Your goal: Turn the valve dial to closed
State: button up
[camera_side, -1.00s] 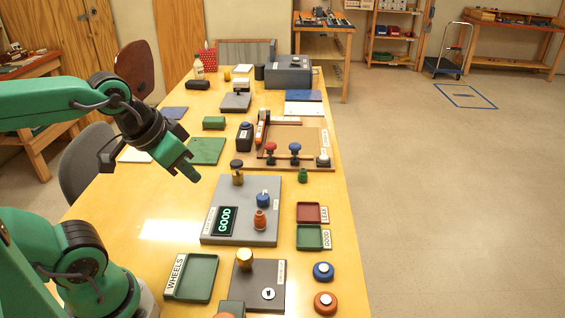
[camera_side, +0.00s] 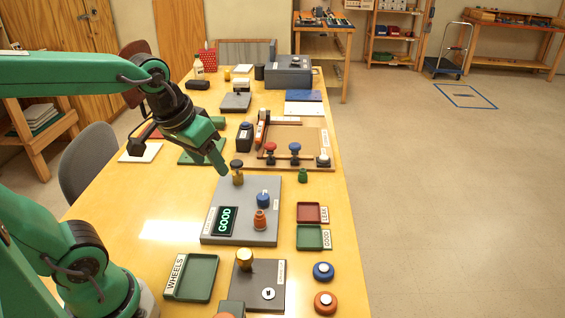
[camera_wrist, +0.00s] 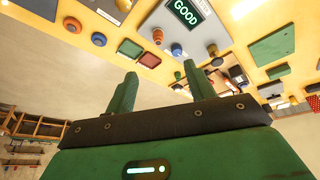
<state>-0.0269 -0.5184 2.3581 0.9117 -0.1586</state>
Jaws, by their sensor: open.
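A grey board (camera_side: 213,233) lies on the table with a lit GOOD display (camera_side: 224,221). On it stand a blue knob with a pale top mark (camera_side: 263,200), which looks like the valve dial, an orange fitting (camera_side: 260,220) and a black-topped brass post (camera_side: 237,178). The dial's setting is too small to read. My gripper (camera_side: 222,171) hangs at the board's back left corner, close to the black-topped post in the picture. In the wrist view my gripper (camera_wrist: 158,82) is open with nothing between its fingers; the blue knob (camera_wrist: 176,49) shows beyond them.
Red (camera_side: 312,213) and green (camera_side: 309,237) trays lie right of the board. A WHEELS tray (camera_side: 202,278) and a dark board with a gold knob (camera_side: 245,258) are in front. Red-topped (camera_side: 270,149) and blue-topped (camera_side: 295,149) knobs stand on a fixture behind.

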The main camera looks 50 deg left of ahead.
jog(key=w+a+f+n+g, duration=0.2)
jog(key=w+f+n, duration=0.2)
jog(key=w, duration=0.5)
jog(key=n+g, duration=0.2)
jog(key=n, duration=0.2)
send_near(263, 196)
jog(key=shift+d+f, duration=0.1)
jog(key=shift+w+f+n+g, duration=0.3)
jog(key=shift+f, duration=0.25)
jog(key=shift+s+f, duration=0.1)
jog(key=shift+f, duration=3.8)
jog(key=c, duration=1)
